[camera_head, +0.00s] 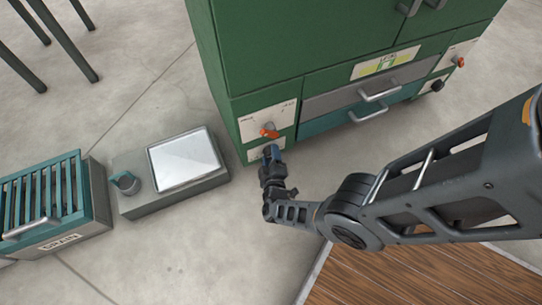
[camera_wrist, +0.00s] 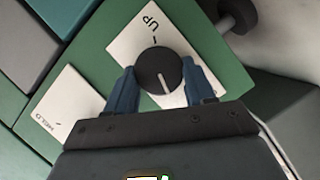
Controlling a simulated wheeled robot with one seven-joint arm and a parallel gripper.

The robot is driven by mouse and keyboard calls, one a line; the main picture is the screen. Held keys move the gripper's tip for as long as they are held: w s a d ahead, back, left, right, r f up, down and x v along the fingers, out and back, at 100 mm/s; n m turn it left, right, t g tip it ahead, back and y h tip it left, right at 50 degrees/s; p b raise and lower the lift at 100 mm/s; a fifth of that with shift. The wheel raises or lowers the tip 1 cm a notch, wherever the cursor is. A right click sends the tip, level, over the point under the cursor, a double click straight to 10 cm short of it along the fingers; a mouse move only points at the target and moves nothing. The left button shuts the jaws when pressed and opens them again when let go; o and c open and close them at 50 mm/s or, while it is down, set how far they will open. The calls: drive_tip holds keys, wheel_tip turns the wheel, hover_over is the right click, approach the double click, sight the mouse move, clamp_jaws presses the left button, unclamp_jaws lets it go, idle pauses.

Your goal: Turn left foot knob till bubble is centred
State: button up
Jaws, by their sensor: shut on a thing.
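The left foot knob (camera_wrist: 158,68) is a round black knob on a white plate marked UP. In the wrist view my gripper (camera_wrist: 160,82) has its two blue fingers on either side of it, shut on it. The knob's white pointer line points down in that view, away from the UP mark. In the head view my gripper (camera_head: 272,158) is at the cabinet's lower left corner and hides this knob. The level vial (camera_head: 387,63) is a yellow-green strip on a white plate on the cabinet front; its bubble is too small to place surely.
An orange lever (camera_head: 269,131) sits just above my gripper on the green cabinet (camera_head: 300,45). A black knob (camera_head: 437,86) is at the cabinet's right. A grey box with a pale top (camera_head: 185,160) and a slatted teal crate (camera_head: 45,205) stand at left on open floor.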

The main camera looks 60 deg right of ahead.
drive_tip(key=o, duration=1)
drive_tip(key=shift+o, duration=0.2)
drive_tip(key=p+v, duration=0.3)
drive_tip(key=v, duration=0.4)
drive_tip(key=shift+s+a, duration=0.2)
drive_tip(key=shift+a, duration=0.1)
